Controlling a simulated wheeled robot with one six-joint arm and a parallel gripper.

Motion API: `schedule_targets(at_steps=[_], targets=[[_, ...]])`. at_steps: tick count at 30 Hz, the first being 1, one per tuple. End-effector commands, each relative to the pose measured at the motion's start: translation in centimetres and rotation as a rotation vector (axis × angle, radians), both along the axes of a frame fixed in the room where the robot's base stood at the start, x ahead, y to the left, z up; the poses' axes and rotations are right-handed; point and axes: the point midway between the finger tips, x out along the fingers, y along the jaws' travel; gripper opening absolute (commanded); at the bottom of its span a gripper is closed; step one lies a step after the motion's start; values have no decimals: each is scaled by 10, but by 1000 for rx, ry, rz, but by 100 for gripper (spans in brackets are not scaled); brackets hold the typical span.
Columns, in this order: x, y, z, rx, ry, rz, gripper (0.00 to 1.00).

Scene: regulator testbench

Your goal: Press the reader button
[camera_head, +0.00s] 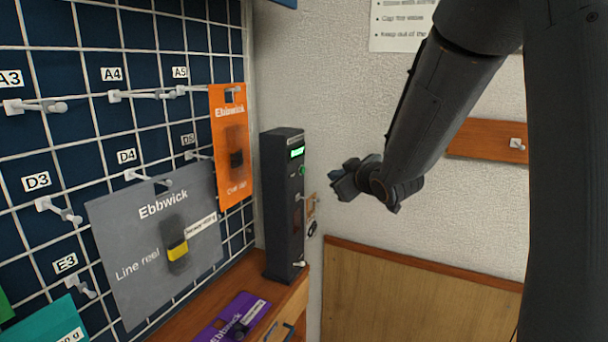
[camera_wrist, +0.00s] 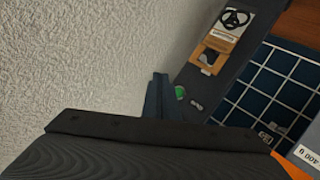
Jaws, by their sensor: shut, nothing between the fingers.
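The reader is a tall dark post (camera_head: 283,215) on the wooden counter, with a lit green display (camera_head: 297,152) near its top. The round green reader button (camera_head: 302,170) sits just below the display. In the wrist view the button (camera_wrist: 180,92) shows close to the right of my fingertips, on the reader's dark face (camera_wrist: 213,72). My gripper (camera_head: 336,180) is shut and empty, in the air to the right of the reader. A gap shows between it and the button in the head view. The shut fingers also show in the wrist view (camera_wrist: 160,80).
A small orange-tan card (camera_head: 312,207) hangs at the reader's right side, below the button. A wire grid with pegs, a grey Ebbwick card (camera_head: 130,235) and an orange card (camera_head: 231,140) stands to the left. A purple card (camera_head: 225,318) lies on the counter (camera_head: 195,307).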

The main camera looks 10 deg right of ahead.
Motion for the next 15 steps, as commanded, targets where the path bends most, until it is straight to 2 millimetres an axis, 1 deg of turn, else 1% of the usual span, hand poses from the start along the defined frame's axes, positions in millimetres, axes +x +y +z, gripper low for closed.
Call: schedule_targets(at_steps=[1,6,12,15], targets=[[5,7,-1,-1,-2,3,0],[18,25,-1,1,-2,2,0],[29,39,-1,0,-2,1,0],[31,43,-1,0,-1,0,0]])
